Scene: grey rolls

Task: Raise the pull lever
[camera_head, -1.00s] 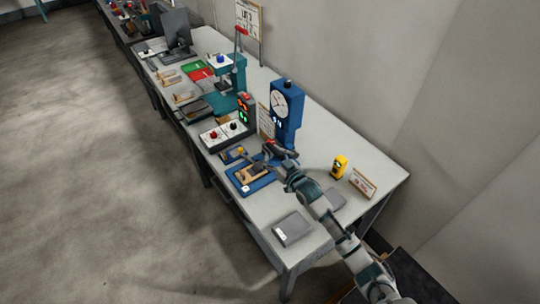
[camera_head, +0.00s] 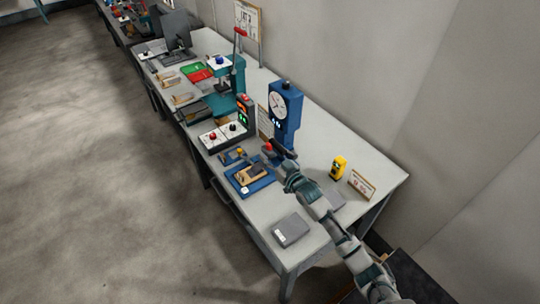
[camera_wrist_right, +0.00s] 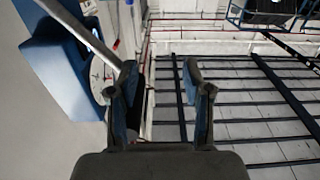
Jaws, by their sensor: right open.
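The blue device with a round white dial (camera_head: 284,108) stands upright near the wall side of the bench. A red tip (camera_head: 267,147) shows low in front of it, beside my right gripper (camera_head: 279,156); it looks like the end of the pull lever. In the right wrist view, a grey rod (camera_wrist_right: 88,32) runs from the blue device (camera_wrist_right: 60,72) down to the left finger of my right gripper (camera_wrist_right: 160,72). The finger hides its lower end, so contact is unclear. The right gripper is open and points upward. My left gripper is out of view.
A blue tray (camera_head: 240,184) with a wooden piece and a white control box (camera_head: 212,140) lie left of the gripper. A yellow device (camera_head: 338,167), a small sign (camera_head: 361,184) and a grey box (camera_head: 290,230) are to the right and front. The teal press (camera_head: 222,102) stands further back.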

